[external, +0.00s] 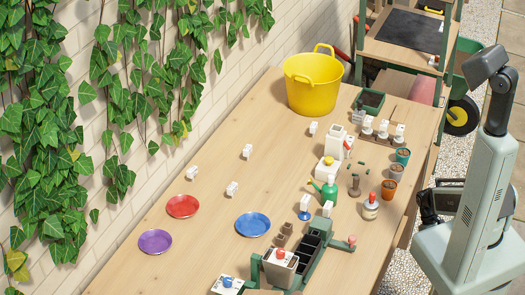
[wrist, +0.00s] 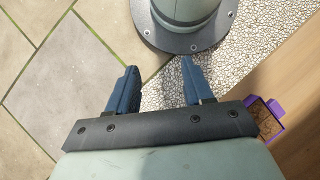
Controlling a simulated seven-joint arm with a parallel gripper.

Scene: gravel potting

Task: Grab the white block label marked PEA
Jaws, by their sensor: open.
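Several small white blocks stand on the wooden table in the external view: one at the back (external: 313,128), one in the middle (external: 247,151), one by the wall (external: 192,173) and one between the plates (external: 232,188). Their dark markings are too small to read, so I cannot tell which is marked PEA. My gripper (wrist: 160,75) is open and empty in the wrist view. Its two dark blue fingers are apart above paving and gravel, off the table. In the external view my arm is at the right, clear of the blocks.
Red (external: 183,206), purple (external: 155,242) and blue (external: 253,224) plates lie on the left half. A yellow tub (external: 313,84) stands at the back. Bottles, pots and a green watering can (external: 328,190) crowd the right side. A purple-rimmed container (wrist: 274,108) shows in the wrist view.

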